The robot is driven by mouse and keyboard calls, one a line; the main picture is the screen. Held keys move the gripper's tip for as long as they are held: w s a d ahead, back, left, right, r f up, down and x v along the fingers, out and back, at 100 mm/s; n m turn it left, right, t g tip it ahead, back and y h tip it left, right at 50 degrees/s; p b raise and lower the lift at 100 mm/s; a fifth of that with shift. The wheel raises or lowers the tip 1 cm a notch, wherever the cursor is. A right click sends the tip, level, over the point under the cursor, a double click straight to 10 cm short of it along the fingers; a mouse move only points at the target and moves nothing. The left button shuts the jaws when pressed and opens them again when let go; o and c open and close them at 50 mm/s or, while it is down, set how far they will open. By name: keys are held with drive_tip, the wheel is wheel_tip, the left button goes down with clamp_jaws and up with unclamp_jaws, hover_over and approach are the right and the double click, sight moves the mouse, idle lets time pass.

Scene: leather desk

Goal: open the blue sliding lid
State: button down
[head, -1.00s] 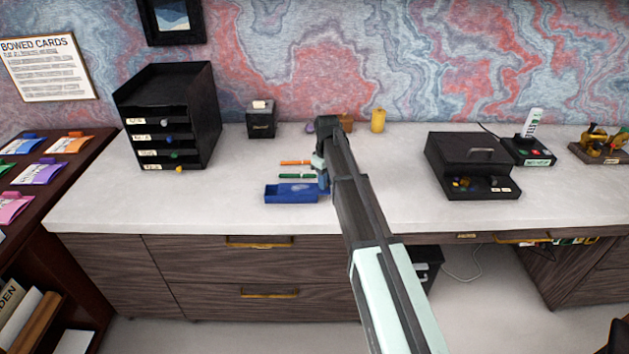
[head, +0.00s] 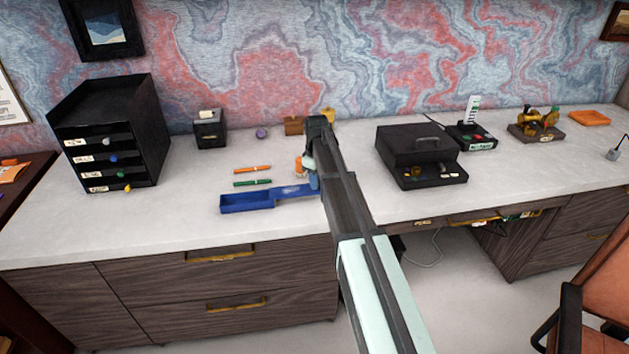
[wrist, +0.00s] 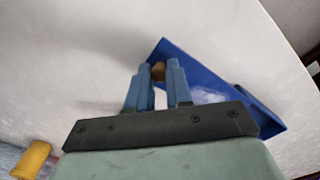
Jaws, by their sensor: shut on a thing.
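The blue box (head: 236,205) lies on the white desk, its tray hollow showing open on the left. Its blue lid (head: 294,192) sticks out to the right, towards my gripper (head: 313,182). In the wrist view my gripper (wrist: 157,68) has its two blue fingers shut on a small brown knob (wrist: 158,73) on the blue lid (wrist: 190,62). My arm hides the lid's right end in the head view. In the wrist view my gripper hides part of the lid.
An orange pen (head: 252,169) and a green pen (head: 252,183) lie behind the box. An orange item (head: 298,168) stands close behind the gripper. A black lidded case (head: 410,148) stands to the right. The desk in front of the box is clear.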

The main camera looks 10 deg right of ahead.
drive_tip(key=c, duration=1)
unclamp_jaws()
drive_tip(key=shift+r, duration=0.1)
wheel_tip(320, 180, up, 14)
drive_tip(key=shift+f, duration=0.15)
